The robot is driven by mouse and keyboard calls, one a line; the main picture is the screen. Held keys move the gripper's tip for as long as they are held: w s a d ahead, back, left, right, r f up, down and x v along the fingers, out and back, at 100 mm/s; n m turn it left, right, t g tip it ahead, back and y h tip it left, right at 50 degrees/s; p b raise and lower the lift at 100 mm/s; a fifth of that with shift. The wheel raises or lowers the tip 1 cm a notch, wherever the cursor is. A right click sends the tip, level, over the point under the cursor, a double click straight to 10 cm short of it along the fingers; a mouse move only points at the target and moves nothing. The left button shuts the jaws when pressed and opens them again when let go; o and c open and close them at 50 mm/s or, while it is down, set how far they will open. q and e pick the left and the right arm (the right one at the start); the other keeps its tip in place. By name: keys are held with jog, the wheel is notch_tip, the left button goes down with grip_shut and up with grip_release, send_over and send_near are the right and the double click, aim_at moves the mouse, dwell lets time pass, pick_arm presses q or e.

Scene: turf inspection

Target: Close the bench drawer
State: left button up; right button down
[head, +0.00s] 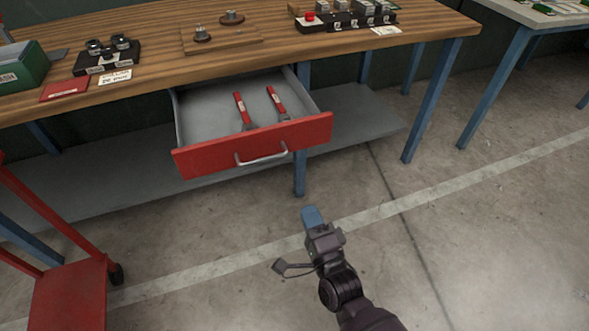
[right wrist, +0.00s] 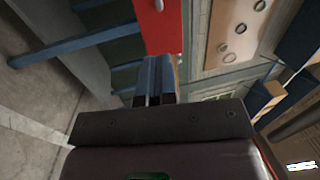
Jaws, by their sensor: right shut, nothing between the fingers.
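The bench drawer (head: 252,142) is pulled out under the wooden bench, with a red front and a silver bar handle (head: 262,156). Two red-handled tools (head: 242,108) lie inside it. My right gripper (head: 311,215) is shut and empty, in front of and to the right of the drawer front, apart from it in the head view. In the right wrist view its blue fingers (right wrist: 154,80) are together, and the red drawer front (right wrist: 160,25) shows beyond them. My left gripper is not in view.
The wooden bench (head: 150,75) holds a green box (head: 22,70), a black fixture and a block with a red button. Blue legs (head: 440,90) and a grey lower shelf (head: 365,115) stand below. A red cart (head: 70,295) is at lower left. The floor at right is clear.

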jog(key=b+x, duration=0.2)
jog(key=x, duration=1.2)
jog(key=shift+r, duration=0.1)
